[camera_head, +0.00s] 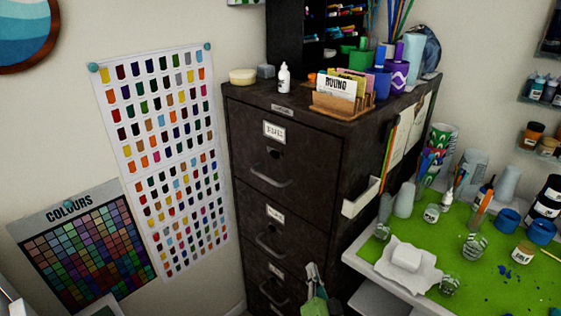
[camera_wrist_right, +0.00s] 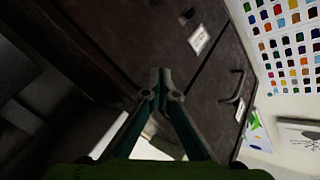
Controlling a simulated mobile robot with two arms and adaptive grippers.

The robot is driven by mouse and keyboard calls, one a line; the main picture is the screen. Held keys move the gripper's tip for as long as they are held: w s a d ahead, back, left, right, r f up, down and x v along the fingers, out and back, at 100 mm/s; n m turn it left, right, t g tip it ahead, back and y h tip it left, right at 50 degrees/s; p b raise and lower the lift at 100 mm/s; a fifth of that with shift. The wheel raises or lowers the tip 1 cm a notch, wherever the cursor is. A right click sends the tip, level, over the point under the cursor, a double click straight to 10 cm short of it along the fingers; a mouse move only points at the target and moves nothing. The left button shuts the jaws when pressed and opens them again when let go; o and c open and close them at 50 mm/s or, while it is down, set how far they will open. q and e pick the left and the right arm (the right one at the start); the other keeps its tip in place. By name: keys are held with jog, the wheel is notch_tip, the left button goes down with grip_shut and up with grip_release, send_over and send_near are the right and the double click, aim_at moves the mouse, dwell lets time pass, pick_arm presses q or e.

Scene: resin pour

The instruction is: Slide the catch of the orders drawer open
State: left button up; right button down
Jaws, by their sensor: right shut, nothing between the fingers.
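A dark filing cabinet (camera_head: 283,200) stands against the wall in the head view, with several drawers one above another. Each visible drawer has a white label and a bar handle; I cannot read the labels well enough to tell which is the orders drawer. A small dark knob (camera_head: 273,152), perhaps a catch, sits under the top drawer's label (camera_head: 274,131). My right gripper (camera_head: 312,268) is low in front of the cabinet, beside the lower drawers. In the right wrist view its fingers (camera_wrist_right: 160,78) meet at the tips, empty, with a drawer handle (camera_wrist_right: 238,88) to their right.
A green-topped table (camera_head: 480,262) with jars, cups and a white block stands right of the cabinet. A card holder (camera_head: 341,104), pots and a small white bottle (camera_head: 284,78) stand on the cabinet. Colour charts (camera_head: 165,160) hang on the wall at left.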

jog(key=a+r+m, duration=0.2)
jog(key=r+m, duration=0.1)
jog(key=r, duration=0.6)
jog(key=a+r+m, duration=0.2)
jog(key=r+m, duration=0.2)
jog(key=r, duration=0.5)
jog(key=w+a+r+m+h+p, duration=0.1)
jog(key=r+m, duration=0.2)
jog(key=r, duration=0.7)
jog(key=shift+a+t, duration=0.3)
jog(key=shift+a, duration=0.1)
jog(key=shift+w, duration=0.1)
jog(key=p, duration=0.2)
send_near(280, 154)
jog(key=w+d, duration=0.2)
jog(key=shift+w+d+r, duration=0.1)
jog(key=shift+w+d, duration=0.2)
jog(key=shift+d, duration=0.05)
jog(key=shift+w+a, duration=0.8)
jog(key=shift+w, duration=0.05)
jog(key=shift+w+a, duration=0.6)
jog(key=shift+a, duration=0.05)
